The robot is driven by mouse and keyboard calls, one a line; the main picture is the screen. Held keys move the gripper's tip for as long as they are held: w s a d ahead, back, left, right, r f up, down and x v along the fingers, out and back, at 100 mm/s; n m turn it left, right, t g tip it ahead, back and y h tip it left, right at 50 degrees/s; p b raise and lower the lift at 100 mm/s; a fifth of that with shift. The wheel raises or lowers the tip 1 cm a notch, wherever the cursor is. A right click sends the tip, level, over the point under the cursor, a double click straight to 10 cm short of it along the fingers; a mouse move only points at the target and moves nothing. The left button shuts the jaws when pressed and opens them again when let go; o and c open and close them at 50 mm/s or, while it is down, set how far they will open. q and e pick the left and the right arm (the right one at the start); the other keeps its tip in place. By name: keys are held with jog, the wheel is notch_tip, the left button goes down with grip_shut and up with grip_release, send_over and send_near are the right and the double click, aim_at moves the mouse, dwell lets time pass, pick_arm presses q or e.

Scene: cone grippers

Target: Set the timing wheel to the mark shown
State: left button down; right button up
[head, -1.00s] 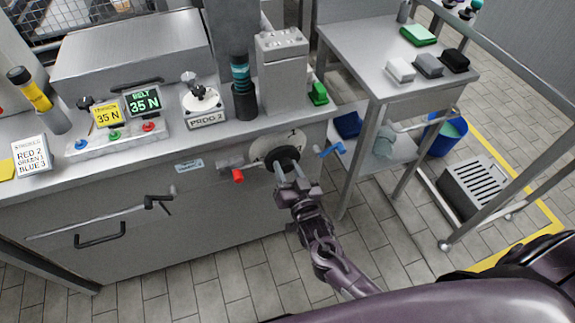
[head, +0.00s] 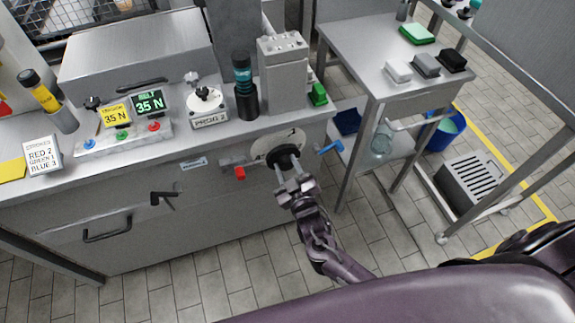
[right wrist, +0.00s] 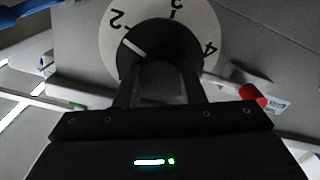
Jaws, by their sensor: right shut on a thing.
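The timing wheel appears to be the black knob (head: 284,157) on a pale round dial (head: 266,149) on the machine's front panel. My right gripper (head: 289,172) is shut on this knob from the front. In the right wrist view, the gripper fingers (right wrist: 160,85) lie on either side of the knob (right wrist: 158,42). A white line (right wrist: 133,47) on the knob points up-left, near the numeral 2 (right wrist: 118,18) on the dial. My left gripper is not in view.
A card (head: 42,155) reads RED 2, GREEN 1, BLUE 3. A white dial unit (head: 209,119) is labelled PROG 2. Red (head: 239,173) and blue (head: 332,147) handles flank the knob. A steel side table (head: 385,45) stands at the right.

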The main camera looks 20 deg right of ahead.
jog(key=shift+f, duration=0.1)
dwell(0.4)
jog(key=o, duration=1)
jog(key=s, duration=0.8)
jog(key=shift+d, duration=0.15)
jog(key=shift+w, duration=0.1)
